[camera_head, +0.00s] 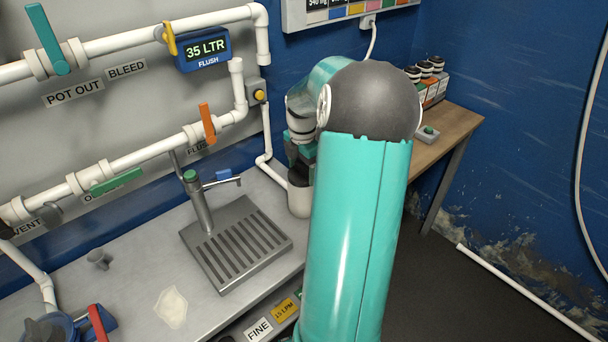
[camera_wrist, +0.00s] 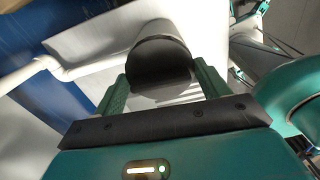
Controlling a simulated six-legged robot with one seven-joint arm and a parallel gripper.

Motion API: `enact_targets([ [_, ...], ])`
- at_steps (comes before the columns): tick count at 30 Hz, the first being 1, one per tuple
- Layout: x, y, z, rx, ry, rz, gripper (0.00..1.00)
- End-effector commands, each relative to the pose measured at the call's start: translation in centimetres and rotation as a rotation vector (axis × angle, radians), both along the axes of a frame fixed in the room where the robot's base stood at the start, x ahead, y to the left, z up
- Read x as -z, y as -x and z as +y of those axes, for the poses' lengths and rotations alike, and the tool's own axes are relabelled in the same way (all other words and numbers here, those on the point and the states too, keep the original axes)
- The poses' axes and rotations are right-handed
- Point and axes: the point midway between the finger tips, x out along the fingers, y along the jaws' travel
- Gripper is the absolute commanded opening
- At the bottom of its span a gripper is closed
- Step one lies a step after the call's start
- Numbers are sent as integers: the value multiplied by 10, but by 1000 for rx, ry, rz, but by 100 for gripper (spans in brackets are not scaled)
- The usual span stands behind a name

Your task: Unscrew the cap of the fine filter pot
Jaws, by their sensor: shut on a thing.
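My gripper (camera_wrist: 161,74) shows in the wrist view with its two green fingers on either side of a dark round cap (camera_wrist: 158,58). It is shut on this cap. In the head view my gripper (camera_head: 301,152) is small and partly hidden behind my own teal arm. A pale cylindrical pot (camera_head: 298,200) stands right below it at the bench's right end, its right side hidden by the arm. I cannot tell whether the cap is still seated on a pot. A FINE label (camera_head: 258,330) is on the bench's front edge.
A drain tray (camera_head: 236,245) with a tap (camera_head: 198,195) lies left of the pot on the grey bench (camera_head: 130,270). White pipes with an orange valve handle (camera_head: 207,123) run along the wall behind. A wooden table (camera_head: 455,125) with bottles stands beyond my arm.

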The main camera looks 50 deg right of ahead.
Motion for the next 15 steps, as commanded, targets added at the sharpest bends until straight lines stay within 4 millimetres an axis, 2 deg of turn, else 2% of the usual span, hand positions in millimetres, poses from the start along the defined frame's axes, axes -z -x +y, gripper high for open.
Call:
enact_targets([
  [7, 0, 0, 0, -58, 1, -1, 47],
  [15, -1, 0, 0, -396, 1, -1, 47],
])
